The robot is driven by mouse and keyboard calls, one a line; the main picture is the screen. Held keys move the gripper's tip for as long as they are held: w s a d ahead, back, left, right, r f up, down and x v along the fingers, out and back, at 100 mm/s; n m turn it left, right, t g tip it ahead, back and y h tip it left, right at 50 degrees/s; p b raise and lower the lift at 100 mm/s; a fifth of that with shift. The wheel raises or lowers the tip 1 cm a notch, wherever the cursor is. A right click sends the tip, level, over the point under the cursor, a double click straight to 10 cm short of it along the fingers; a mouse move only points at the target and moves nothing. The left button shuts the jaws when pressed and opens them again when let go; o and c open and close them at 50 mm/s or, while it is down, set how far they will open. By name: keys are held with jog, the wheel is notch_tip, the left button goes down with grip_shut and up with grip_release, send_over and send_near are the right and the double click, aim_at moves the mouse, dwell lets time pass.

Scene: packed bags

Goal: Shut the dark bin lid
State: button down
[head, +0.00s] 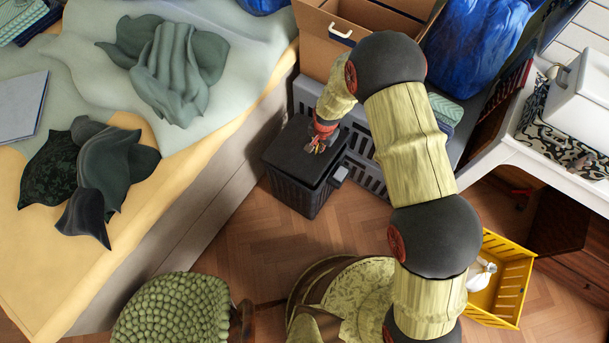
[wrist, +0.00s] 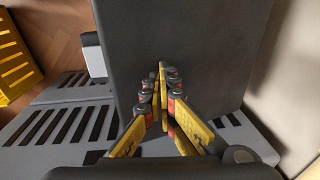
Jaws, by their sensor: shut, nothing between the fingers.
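The dark bin (head: 296,193) stands on the floor between the bed and the grey crates in the head view. Its dark lid (head: 287,150) lies about level over the bin's top; I cannot tell whether a small gap is left under it. In the wrist view the lid (wrist: 200,40) is a broad dark grey surface behind the fingers. My gripper (head: 316,148) is over the lid, fingers pointing down at it. In the wrist view my gripper (wrist: 160,70) has its fingertips together with nothing between them. Whether they touch the lid is unclear.
Grey slatted crates (head: 362,145) stand right behind the bin, with an open cardboard box (head: 325,55) above. The bed (head: 200,185) is close on the left. A yellow crate (head: 508,290) is on the floor at right. Bare wood floor (head: 262,240) lies in front.

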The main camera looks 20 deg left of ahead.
jog(key=shift+f, duration=0.1)
jog(key=shift+f, duration=2)
jog(key=shift+r, duration=0.15)
jog(key=shift+d+r+p, duration=0.1)
jog(key=shift+r+p, duration=1.95)
jog(key=shift+r, duration=0.9)
